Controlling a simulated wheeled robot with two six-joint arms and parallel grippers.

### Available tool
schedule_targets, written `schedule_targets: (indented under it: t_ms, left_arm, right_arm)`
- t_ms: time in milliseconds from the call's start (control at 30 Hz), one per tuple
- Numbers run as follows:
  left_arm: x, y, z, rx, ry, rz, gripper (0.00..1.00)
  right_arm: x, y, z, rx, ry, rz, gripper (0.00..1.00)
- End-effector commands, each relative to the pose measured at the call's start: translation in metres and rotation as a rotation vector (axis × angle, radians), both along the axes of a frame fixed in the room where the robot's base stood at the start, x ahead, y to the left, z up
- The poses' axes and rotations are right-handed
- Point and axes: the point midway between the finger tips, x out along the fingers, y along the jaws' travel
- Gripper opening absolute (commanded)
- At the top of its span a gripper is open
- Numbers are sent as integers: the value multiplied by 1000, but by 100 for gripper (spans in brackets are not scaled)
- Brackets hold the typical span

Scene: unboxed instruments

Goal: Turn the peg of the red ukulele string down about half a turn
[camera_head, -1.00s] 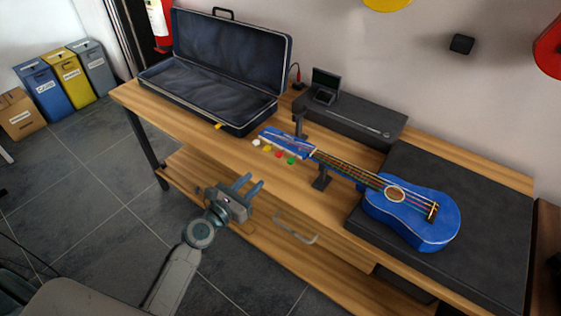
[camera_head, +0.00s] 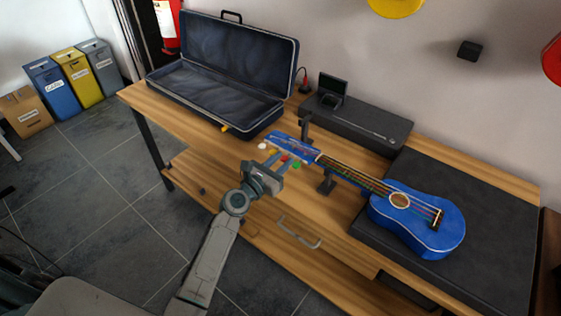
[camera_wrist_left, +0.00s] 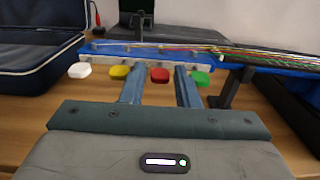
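The blue ukulele (camera_head: 424,222) lies on the workbench, its body on a dark mat and its neck pointing left over a stand. Its headstock (camera_head: 292,146) has coloured pegs along the near side. In the left wrist view the red peg (camera_wrist_left: 160,75) is between the yellow peg (camera_wrist_left: 119,72) and the green peg (camera_wrist_left: 200,79), with the white peg (camera_wrist_left: 79,71) at the left. My left gripper (camera_wrist_left: 160,82) is open, its fingers either side of the red peg in the picture. Contact cannot be told. It also shows in the head view (camera_head: 274,160). My right gripper is not in view.
An open dark case (camera_head: 222,78) stands at the back left of the bench. A dark box with a small screen (camera_head: 332,88) stands behind the headstock. A neck stand (camera_head: 327,183) is close to the right of the pegs. A drawer handle (camera_head: 300,236) sticks out at the front.

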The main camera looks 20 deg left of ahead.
Motion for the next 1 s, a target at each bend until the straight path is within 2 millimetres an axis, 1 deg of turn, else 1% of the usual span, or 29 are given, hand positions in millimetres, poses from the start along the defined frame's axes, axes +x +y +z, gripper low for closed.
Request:
schedule_targets:
  t_ms: [133, 167, 200, 300, 667, 867, 1000]
  left_arm:
    - [0, 0, 0, 0, 0, 0, 28]
    - [0, 0, 0, 0, 0, 0, 26]
    - [0, 0, 0, 0, 0, 0, 18]
    - [0, 0, 0, 0, 0, 0, 0]
    - [0, 0, 0, 40, -15, 0, 0]
    - [0, 0, -1, 143, -54, -1, 0]
    - [0, -1, -1, 254, -94, 0, 0]
  right_arm:
    - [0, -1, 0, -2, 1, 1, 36]
    - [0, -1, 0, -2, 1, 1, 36]
    - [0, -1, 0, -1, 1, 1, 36]
    - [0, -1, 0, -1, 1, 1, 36]
    - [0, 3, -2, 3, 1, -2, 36]
    - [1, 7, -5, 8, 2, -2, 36]
    - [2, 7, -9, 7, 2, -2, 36]
